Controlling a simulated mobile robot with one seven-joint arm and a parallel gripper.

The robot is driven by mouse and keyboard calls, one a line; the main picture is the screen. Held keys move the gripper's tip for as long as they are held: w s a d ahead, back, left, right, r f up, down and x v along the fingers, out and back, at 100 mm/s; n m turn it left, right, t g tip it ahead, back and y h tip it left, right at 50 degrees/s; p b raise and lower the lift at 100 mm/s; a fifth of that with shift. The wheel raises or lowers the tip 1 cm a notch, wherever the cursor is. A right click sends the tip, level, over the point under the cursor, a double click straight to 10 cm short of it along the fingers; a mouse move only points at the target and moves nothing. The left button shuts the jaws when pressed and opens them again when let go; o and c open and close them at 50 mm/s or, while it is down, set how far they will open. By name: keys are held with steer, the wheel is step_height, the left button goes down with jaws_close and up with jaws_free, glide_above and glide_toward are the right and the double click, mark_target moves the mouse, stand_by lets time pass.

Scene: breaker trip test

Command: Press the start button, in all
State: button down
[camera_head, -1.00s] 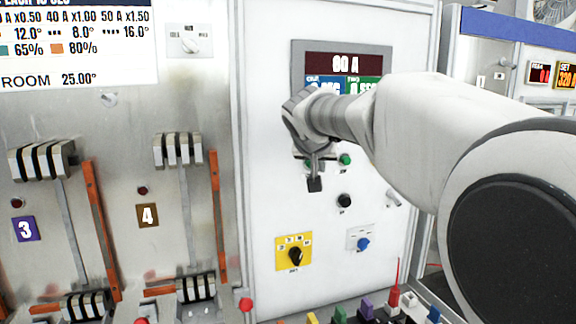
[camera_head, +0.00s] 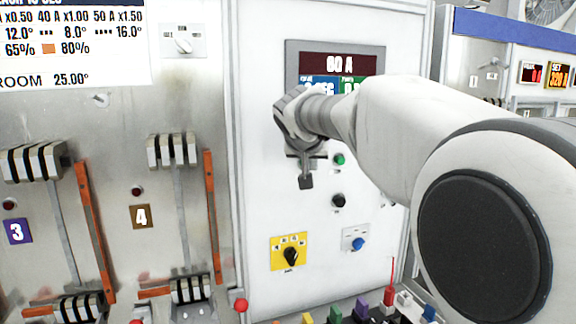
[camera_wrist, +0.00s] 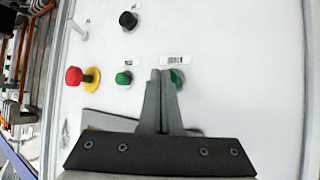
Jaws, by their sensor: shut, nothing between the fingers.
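The white panel (camera_head: 262,180) carries a green button (camera_head: 338,160) with a black button (camera_head: 338,200) below it. The wrist view shows two green buttons, one clear (camera_wrist: 124,78) and one partly covered by my fingers (camera_wrist: 179,79). The labels are too blurred to read, so I cannot tell which is the start button. My gripper (camera_head: 306,182) is shut and empty, in front of the panel just left of the visible green button. In the wrist view its fingertips (camera_wrist: 160,72) lie between the two green buttons, overlapping the right one. I cannot tell whether they touch the panel.
A yellow-plated selector (camera_head: 291,255) and a blue knob (camera_head: 358,244) are lower down. A red button with a yellow collar (camera_wrist: 75,76) shows in the wrist view. Breaker levers (camera_head: 172,150) stand to the left.

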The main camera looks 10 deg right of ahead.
steer(key=shift+w, duration=0.3)
steer(key=shift+s, duration=0.15)
stand_by(0.5)
steer(key=shift+s+d+b, duration=0.15)
steer(key=shift+s+b, duration=0.4)
steer(key=shift+s, duration=0.2)
steer(key=shift+s, duration=0.15)
steer(key=shift+s+d+b, duration=0.25)
steer(key=shift+s+b, duration=0.45)
steer(key=shift+s, duration=0.5)
steer(key=shift+s+d+b, duration=0.2)
steer(key=shift+s+b, duration=0.45)
steer(key=shift+s, duration=0.5)
